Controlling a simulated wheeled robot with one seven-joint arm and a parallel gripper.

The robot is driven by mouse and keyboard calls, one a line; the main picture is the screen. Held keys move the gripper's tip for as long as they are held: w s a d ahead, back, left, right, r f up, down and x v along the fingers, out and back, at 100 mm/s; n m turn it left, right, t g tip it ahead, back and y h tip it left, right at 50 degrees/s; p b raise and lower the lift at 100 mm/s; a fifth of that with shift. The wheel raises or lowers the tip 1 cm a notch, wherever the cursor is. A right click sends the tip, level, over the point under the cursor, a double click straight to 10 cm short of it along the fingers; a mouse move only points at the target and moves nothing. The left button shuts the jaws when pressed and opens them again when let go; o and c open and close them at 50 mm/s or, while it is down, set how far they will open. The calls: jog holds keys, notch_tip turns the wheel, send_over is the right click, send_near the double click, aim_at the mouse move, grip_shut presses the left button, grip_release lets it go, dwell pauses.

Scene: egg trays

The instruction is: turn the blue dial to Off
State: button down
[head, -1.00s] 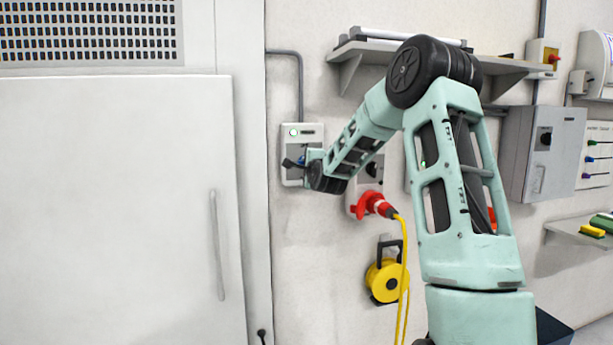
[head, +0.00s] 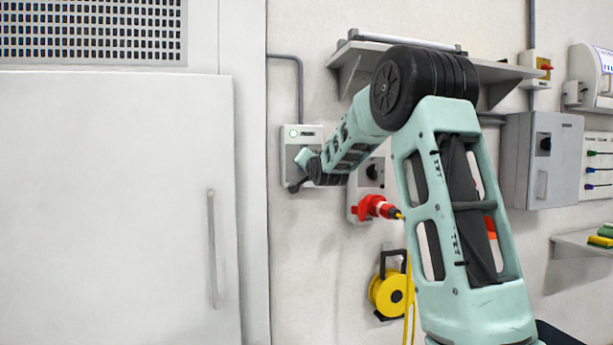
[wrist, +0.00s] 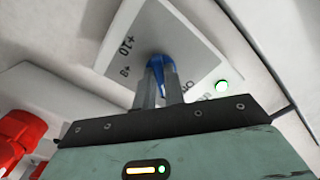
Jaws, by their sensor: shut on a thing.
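The blue dial (wrist: 158,64) is on a pale grey control plate in the wrist view, its top standing out between my two fingers. My gripper (wrist: 159,82) is shut on it. The plate (wrist: 190,40) carries printed marks; "+10" reads to the left of the dial, and smaller marks near the fingers are partly hidden. A lit green lamp (wrist: 222,86) is to the right. In the head view the wall control box (head: 291,146) shows its lit lamp at the top; my wrist covers much of its lower part, and the dial cannot be made out there.
A socket box with a red plug (head: 372,207) and yellow cable is just right of the control box. A yellow cable reel (head: 389,292) hangs below. A large white door (head: 110,200) fills the left.

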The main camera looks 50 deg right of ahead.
jog(key=shift+d+f+n+b, duration=0.1)
jog(key=shift+n+b, duration=1.2)
jog(key=shift+n, duration=0.6)
jog(key=shift+f+n+b, duration=0.1)
jog(key=shift+n+b, duration=1.15)
jog(key=shift+n, duration=0.65)
jog(key=c, duration=1.5)
grip_release()
jog(key=shift+r, duration=0.1)
jog(key=shift+s, duration=0.15)
jog(key=b+v, duration=0.3)
jog(key=v, duration=1.4)
jog(key=shift+s, duration=0.15)
